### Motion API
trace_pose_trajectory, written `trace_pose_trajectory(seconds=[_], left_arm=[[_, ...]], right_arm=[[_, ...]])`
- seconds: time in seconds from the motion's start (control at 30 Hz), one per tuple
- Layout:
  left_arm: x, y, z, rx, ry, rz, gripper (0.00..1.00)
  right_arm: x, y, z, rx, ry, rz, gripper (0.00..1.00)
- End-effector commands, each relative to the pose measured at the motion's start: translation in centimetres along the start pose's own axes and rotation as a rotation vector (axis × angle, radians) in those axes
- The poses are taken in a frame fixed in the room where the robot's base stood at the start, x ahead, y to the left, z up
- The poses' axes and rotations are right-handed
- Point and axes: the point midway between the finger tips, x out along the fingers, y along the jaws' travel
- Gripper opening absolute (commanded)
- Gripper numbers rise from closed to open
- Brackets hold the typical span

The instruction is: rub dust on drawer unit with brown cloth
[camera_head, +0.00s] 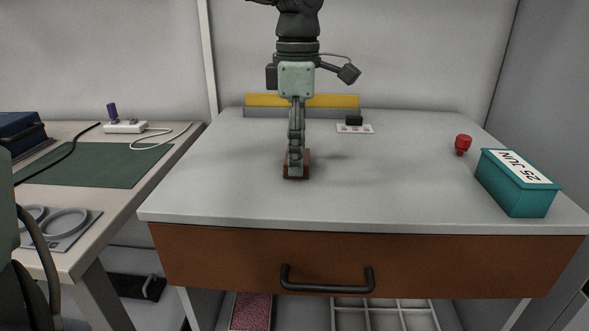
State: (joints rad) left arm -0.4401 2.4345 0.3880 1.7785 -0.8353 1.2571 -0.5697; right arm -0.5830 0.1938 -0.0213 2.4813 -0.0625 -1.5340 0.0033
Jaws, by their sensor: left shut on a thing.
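The drawer unit (400,190) has a pale grey top and a brown drawer front (440,262) with a black bar handle (327,280). The drawer looks shut. My left gripper (296,165) points down over the middle of the top, left of centre. It is shut on the brown cloth (296,178), a small dark reddish-brown piece low at the fingertips. The cloth seems to be at or just above the top; I cannot tell if it touches. I cannot make out any dust clearly. My right gripper is not in view.
A teal box (515,187) labelled "25 JUN" and a red knob-like item (462,144) stand at the right. A yellow and grey bar (345,106) and a small card with a black block (354,126) lie at the back. A side table (100,225) with a green mat (100,165) stands left.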

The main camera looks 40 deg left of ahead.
Motion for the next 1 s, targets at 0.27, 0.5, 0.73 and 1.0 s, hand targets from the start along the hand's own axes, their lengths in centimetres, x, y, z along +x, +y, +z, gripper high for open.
trace_pose_trajectory(seconds=[0.27, 0.5, 0.73, 1.0], left_arm=[[-0.1, -1.1, 0.0, -0.001, -0.001, 0.0, 0.27], [-0.2, -0.8, 0.0, -0.002, -0.001, 0.0, 0.27], [-0.1, 1.5, 0.1, -0.003, -0.001, 0.001, 0.27], [0.2, 2.6, 0.1, -0.001, -0.001, 0.001, 0.27]], right_arm=[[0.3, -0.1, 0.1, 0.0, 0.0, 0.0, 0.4], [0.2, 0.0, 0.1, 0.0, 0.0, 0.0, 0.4], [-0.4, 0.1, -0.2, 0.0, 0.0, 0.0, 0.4], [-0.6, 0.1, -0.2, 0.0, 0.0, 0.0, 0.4]])
